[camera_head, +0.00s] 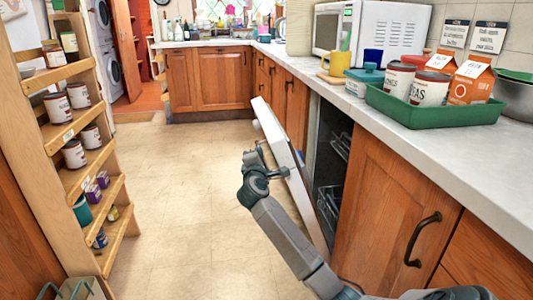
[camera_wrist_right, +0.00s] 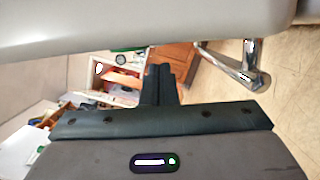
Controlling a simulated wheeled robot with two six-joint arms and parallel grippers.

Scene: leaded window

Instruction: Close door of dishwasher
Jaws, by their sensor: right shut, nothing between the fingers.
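The dishwasher door (camera_head: 292,165) is white and stands partly open, tilted out from the counter front. The dark dishwasher interior (camera_head: 325,150) with its racks shows behind it. My right gripper (camera_head: 260,158) is at the outer, left side of the door, close to it; I cannot tell whether they touch. In the right wrist view its dark fingers (camera_wrist_right: 158,75) are shut and empty. A pale panel, apparently the door (camera_wrist_right: 130,25), crosses the top of that view, with a chrome bar handle (camera_wrist_right: 238,68) right of the fingers. My left gripper is not in view.
Wooden cabinets (camera_head: 375,205) flank the dishwasher under a light counter (camera_head: 460,160), which holds a green tray (camera_head: 425,113) of cans and cartons. A wooden shelf (camera_head: 85,150) with cans stands at left. The tiled floor (camera_head: 175,190) between is clear.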

